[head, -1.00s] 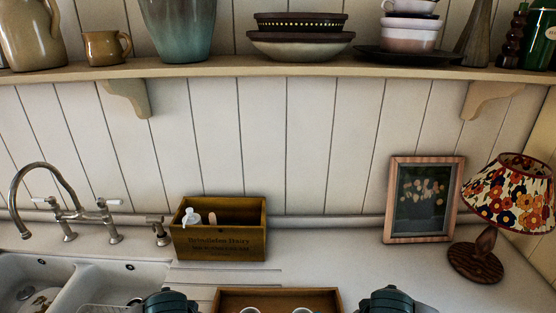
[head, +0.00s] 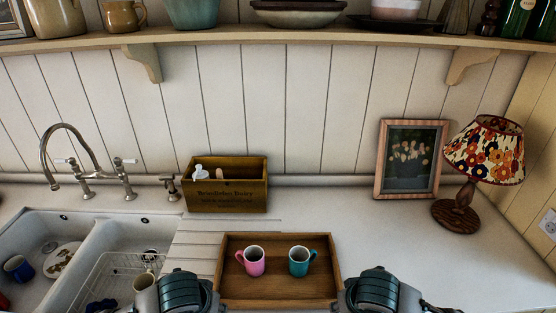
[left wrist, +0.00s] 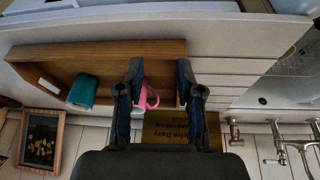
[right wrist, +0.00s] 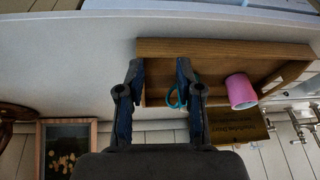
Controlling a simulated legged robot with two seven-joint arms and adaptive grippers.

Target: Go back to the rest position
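A wooden tray (head: 277,299) stands on the counter with a pink mug (head: 251,261) in its left half and a teal mug (head: 301,261) in its right half. Both mugs stand upright. My left gripper (left wrist: 157,78) is open, and the pink mug's handle (left wrist: 149,97) shows between its fingers, apart from them. My right gripper (right wrist: 160,78) is open, and the teal mug's handle (right wrist: 173,98) shows between its fingers. In the head view only the rear parts of both grippers show at the bottom edge.
A wooden box (head: 226,188) with bottles stands behind the tray. A double sink (head: 75,262) with a tap (head: 88,165) and dishes lies left. A picture frame (head: 411,160) and a lamp (head: 476,170) stand right. A shelf (head: 300,36) runs above. The counter right of the tray is clear.

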